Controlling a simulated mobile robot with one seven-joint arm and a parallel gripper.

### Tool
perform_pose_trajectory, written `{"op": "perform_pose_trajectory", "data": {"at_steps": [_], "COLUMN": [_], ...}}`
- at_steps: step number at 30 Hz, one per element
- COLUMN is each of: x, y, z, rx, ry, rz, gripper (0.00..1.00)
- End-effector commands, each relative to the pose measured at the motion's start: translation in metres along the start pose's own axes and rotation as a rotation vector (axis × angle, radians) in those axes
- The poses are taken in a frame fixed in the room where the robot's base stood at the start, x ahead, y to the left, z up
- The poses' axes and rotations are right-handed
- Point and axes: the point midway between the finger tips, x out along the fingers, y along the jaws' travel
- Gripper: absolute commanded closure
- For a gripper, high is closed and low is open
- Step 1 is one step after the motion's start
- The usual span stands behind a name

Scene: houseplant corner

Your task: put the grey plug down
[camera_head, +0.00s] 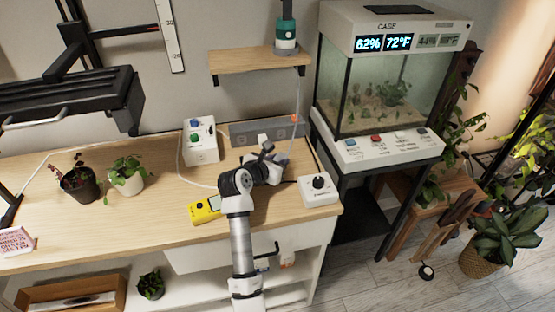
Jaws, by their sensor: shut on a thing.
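My gripper (272,155) is over the back right part of the wooden bench, just in front of the grey power strip (240,130). It is shut on the grey plug (284,158), of which only a small grey patch shows beside the fingers. My own wrist and fingers hide most of it. I cannot tell whether the plug touches the bench top. A small white piece (262,139) sits at the strip's front, behind the gripper.
A white box with coloured knobs (201,145) stands left of the strip. A yellow meter (205,210) lies left of my arm, and a white box with a black knob (319,188) stands to the right. Thin cables cross nearby. The bench's left middle (140,215) is clear.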

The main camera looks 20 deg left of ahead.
Motion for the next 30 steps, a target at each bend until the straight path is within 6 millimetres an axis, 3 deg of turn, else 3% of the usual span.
{"op": "perform_pose_trajectory", "data": {"at_steps": [17, 18, 21, 22, 30], "x": [0.004, 0.004, 0.004, 0.004, 0.003], "y": [0.001, 0.001, 0.001, 0.001, 0.001], "z": [-0.010, -0.009, -0.009, -0.009, -0.006], "rx": [0.001, 0.001, 0.001, 0.001, 0.001], "ry": [-0.002, -0.002, -0.001, -0.001, -0.002], "rz": [0.001, 0.001, 0.001, 0.001, 0.001], "gripper": [1.00, 0.70, 0.57, 0.53, 0.53]}}
